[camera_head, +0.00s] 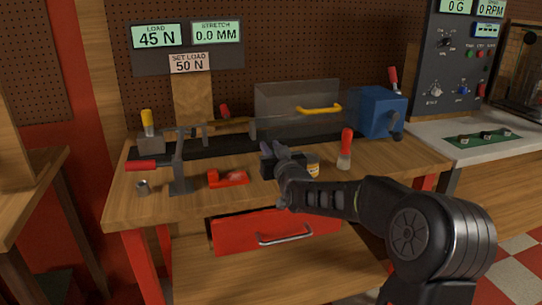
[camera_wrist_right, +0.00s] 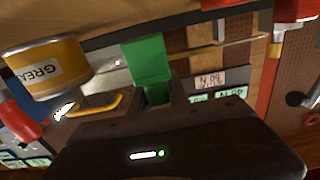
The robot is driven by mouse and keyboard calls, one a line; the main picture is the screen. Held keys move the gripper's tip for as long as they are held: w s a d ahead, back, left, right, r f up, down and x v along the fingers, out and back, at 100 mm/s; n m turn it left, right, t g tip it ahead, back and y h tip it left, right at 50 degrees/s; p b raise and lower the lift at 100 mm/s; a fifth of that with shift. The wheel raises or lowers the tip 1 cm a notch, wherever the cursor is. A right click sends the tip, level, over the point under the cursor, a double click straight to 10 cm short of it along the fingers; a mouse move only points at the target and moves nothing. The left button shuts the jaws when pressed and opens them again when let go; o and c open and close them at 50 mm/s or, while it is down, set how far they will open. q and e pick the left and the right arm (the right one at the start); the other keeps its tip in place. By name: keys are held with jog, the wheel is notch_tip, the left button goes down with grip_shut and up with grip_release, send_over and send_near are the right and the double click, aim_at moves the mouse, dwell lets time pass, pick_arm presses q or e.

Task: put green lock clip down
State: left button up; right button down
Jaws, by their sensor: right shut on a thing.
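The green lock clip (camera_wrist_right: 149,58) shows in the right wrist view as a flat green piece jutting out of my right gripper (camera_wrist_right: 156,95). The gripper is shut on it. In the head view my right gripper (camera_head: 275,158) is over the middle of the wooden workbench (camera_head: 145,207). The clip cannot be made out there, hidden by the gripper or too small. How far the clip is from the bench top is hard to tell. My left gripper is not in view.
A grease can (camera_head: 313,166) stands just right of my gripper, with a red-handled tool (camera_head: 346,150) beyond it. A small red item (camera_head: 228,178) lies to the left, near a grey stand (camera_head: 180,170). A clear cover (camera_head: 298,105) and blue box (camera_head: 377,110) stand behind.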

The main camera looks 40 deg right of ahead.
jog(key=shift+f, duration=1)
jog(key=shift+f, duration=0.15)
jog(key=c, duration=1.3)
grip_release()
jog(key=shift+o, duration=0.2)
jog(key=shift+r, duration=0.25)
jog(key=v, duration=1.2)
jog(key=shift+b, duration=0.35)
jog(key=shift+f, duration=0.1)
